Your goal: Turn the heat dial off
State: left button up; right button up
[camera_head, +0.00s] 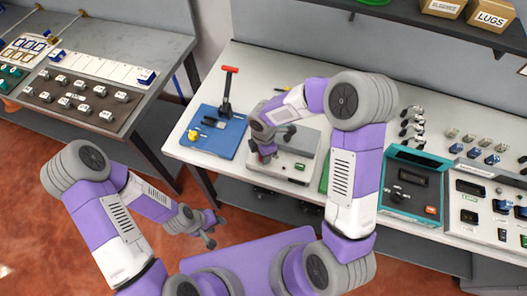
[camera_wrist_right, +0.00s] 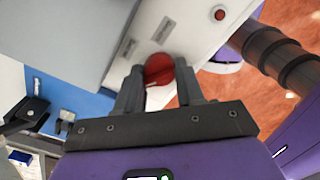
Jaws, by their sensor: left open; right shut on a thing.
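The heat dial is a round red knob (camera_wrist_right: 158,68) on the light face of a pale grey box (camera_wrist_right: 195,30). My right gripper (camera_wrist_right: 160,80) is shut on the knob, with one finger on each side of it. In the head view the same box (camera_head: 291,171) stands on the bench, and my right gripper (camera_head: 264,152) reaches down onto its left part and hides the knob. Any marking around the knob is too small to read. My left gripper (camera_head: 211,231) is open and empty, low over the floor in front of the bench.
A blue base plate (camera_head: 213,142) with a red-handled lever press (camera_head: 228,90) stands left of the box. A teal-framed device (camera_head: 413,188) and trays of small parts are to the right. A small red button (camera_wrist_right: 220,14) sits on the box face.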

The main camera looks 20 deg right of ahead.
jog(key=shift+n, duration=0.3)
jog(key=o, duration=1)
notch_tip(320, 180, up, 8)
jog(key=shift+f+p, duration=0.2)
jog(key=shift+p, duration=0.3)
